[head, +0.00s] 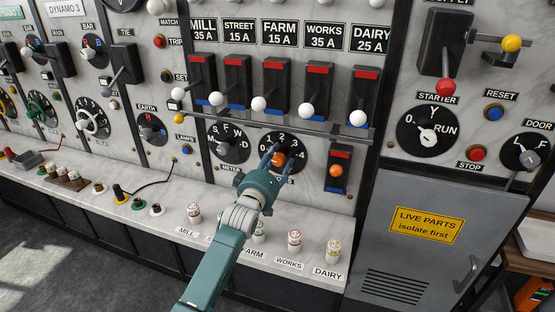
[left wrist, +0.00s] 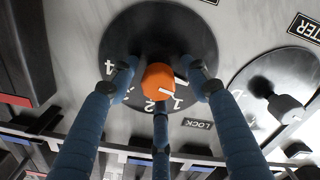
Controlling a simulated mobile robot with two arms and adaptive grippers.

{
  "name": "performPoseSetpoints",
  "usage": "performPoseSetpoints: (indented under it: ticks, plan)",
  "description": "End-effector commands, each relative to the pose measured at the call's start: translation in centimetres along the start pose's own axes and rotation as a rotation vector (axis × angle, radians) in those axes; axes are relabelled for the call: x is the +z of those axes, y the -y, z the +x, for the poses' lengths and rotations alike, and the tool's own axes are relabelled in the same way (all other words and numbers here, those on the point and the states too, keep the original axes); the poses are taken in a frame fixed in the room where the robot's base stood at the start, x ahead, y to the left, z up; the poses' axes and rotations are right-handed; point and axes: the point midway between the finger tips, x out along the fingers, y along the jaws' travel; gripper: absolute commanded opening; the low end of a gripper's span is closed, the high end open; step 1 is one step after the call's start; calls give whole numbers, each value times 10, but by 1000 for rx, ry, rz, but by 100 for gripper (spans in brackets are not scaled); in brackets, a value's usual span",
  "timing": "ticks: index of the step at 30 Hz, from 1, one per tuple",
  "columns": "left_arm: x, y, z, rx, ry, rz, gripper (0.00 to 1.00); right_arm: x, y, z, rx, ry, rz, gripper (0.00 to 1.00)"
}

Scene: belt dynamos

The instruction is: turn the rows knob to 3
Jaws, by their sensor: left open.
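A round black dial numbered from 0 to 4 (head: 296,142), which I take to be the rows dial, is in the lower middle of the panel in the head view. Its orange knob (head: 281,158) is partly covered by my left gripper (head: 279,156). In the left wrist view the orange knob (left wrist: 159,82) sits among the blue fingers of my open left gripper (left wrist: 160,92), over the black dial (left wrist: 150,25). I cannot tell whether the fingers touch the knob. The knob's exact setting is unclear. My right gripper is not in view.
The meter dial (head: 230,143) is left of the gripper. A switch with an orange ball (head: 336,170) is close on the right. A rail (head: 290,124) and several white-balled levers lie above. Below, a ledge (head: 175,221) carries small labelled pegs.

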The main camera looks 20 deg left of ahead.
Motion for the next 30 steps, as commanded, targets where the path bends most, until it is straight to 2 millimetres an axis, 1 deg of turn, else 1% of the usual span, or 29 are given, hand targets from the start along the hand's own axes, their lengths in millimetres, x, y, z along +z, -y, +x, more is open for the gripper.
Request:
performPoseSetpoints:
  ticks: [5, 8, 9, 12, 23, 30]
  plan:
    - [0, 0, 0, 0, 0, 0, 47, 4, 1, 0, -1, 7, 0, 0]
    - [0, 0, 0, 0, 0, -1, 29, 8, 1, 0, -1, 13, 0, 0]
    - [0, 0, 0, 0, 0, -1, 21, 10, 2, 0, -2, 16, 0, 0]
    - [0, 0, 0, 0, -1, -1, 2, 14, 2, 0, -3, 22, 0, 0]
    - [-2, -1, 0, 1, -4, 19, 2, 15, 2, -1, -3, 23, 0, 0]
    - [-4, -1, 0, 2, -5, 127, 2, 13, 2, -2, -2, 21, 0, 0]
